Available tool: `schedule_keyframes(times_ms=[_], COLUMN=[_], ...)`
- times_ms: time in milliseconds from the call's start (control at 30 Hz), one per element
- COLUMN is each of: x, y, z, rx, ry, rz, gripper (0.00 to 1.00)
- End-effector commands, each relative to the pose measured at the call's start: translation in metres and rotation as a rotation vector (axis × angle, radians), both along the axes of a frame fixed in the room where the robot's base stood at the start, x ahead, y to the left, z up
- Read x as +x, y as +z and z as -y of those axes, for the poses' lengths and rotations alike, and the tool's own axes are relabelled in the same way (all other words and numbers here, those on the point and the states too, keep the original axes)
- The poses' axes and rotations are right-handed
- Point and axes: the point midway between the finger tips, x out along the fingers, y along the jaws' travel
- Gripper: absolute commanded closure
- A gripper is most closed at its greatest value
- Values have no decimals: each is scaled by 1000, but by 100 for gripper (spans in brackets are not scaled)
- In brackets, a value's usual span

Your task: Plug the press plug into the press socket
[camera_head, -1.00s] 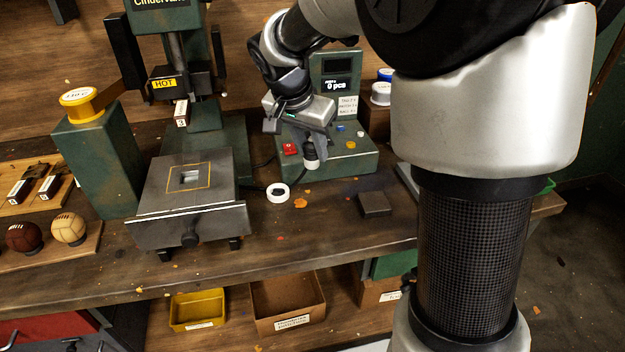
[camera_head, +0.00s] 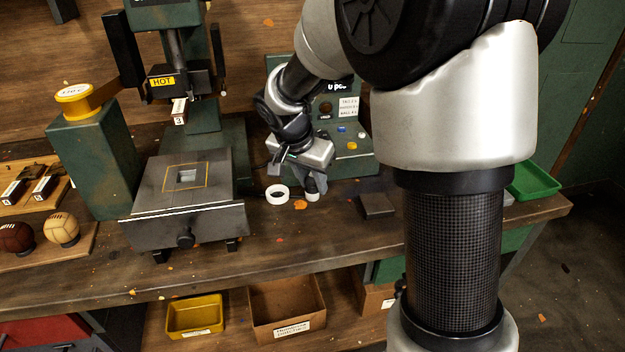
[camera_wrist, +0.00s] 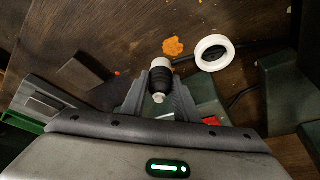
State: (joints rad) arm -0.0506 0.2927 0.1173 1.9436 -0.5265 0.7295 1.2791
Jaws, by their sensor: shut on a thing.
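My gripper (camera_head: 311,177) is shut on the plug (camera_head: 312,193), a small dark cylinder with a pale end. In the wrist view the plug (camera_wrist: 160,82) sits between both fingers (camera_wrist: 160,98), its dark ribbed body clear. My gripper holds it low over the bench, in front of the green console; I cannot tell whether it touches the wood. A white ring (camera_head: 277,194) lies on the bench just left of the plug. It also shows in the wrist view (camera_wrist: 214,40) with a black cable beside it. I cannot tell whether this ring is the press socket.
The green press (camera_head: 190,205) with its metal plate and HOT label stands left of my gripper. The console (camera_head: 352,158) is behind it. A dark block (camera_head: 377,205) lies to the right. Leather balls (camera_head: 62,229) are at far left. Bare bench lies in front.

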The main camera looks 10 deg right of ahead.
Motion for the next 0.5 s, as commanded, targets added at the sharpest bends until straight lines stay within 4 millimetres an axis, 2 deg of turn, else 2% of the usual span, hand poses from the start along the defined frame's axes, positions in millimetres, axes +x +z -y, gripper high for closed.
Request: schedule_keyframes(times_ms=[33,133,500], x=[0,0,0], y=[-2,-1,1], z=[0,0,0], rx=[0,0,0], ry=[0,0,0], rz=[0,0,0], gripper=[71,54,54])
